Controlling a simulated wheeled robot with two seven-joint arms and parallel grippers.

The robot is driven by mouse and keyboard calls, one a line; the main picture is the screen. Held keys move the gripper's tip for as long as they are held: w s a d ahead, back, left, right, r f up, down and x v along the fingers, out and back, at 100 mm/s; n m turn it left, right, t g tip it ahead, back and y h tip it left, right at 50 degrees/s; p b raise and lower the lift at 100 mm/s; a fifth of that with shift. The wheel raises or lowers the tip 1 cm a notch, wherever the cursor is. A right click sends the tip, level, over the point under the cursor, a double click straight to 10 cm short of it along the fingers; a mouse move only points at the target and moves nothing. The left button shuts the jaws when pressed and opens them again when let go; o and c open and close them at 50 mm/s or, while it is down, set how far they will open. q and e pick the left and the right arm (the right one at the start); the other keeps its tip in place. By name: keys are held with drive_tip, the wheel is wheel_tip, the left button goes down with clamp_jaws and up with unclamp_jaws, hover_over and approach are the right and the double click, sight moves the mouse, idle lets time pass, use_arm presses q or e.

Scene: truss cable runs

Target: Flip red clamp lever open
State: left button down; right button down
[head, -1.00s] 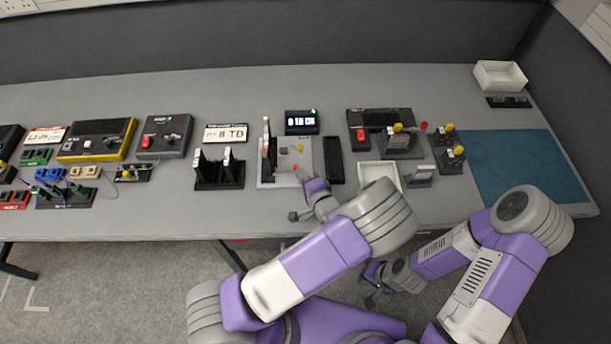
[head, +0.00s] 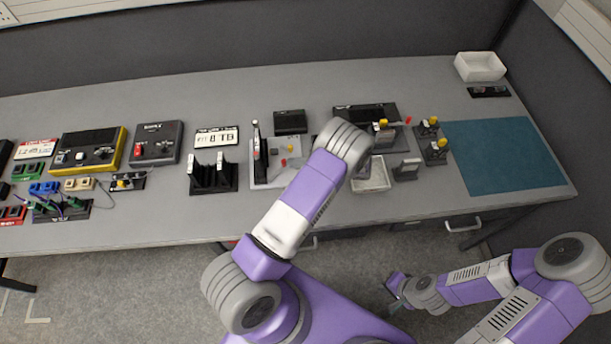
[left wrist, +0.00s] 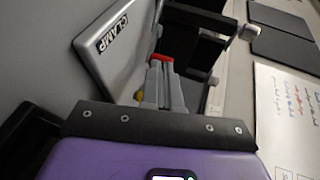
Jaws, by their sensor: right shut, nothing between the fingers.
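In the left wrist view a grey plate marked CLAMP (left wrist: 118,62) fills the upper left. A small red piece (left wrist: 161,57), which looks like part of the red clamp lever, shows at the tips of my left gripper (left wrist: 161,66). The fingers are close together; whether they grip the red piece or only touch it is unclear. In the head view my left arm hides the left gripper, beside the grey board (head: 262,179) with small red parts. My right gripper (head: 397,292) is shut and empty, low in front of the table.
A black two-post stand (head: 213,180) is left of the board. A white tray (head: 371,187) and fixtures with yellow knobs (head: 436,150) are right of it. A blue-green mat (head: 505,155) lies clear at the right. The table's front strip is mostly free.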

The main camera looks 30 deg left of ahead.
use_arm(q)
drive_tip(key=shift+a+f+n+g, duration=0.1)
drive_tip(key=shift+a+n+g, duration=0.3)
drive_tip(key=shift+g, duration=0.1)
drive_tip(key=shift+w+a, duration=0.35)
drive_tip(key=shift+w, duration=0.1)
drive_tip(key=shift+s, duration=0.15)
drive_tip(key=shift+s+p, duration=0.65)
drive_tip(key=shift+p, duration=0.1)
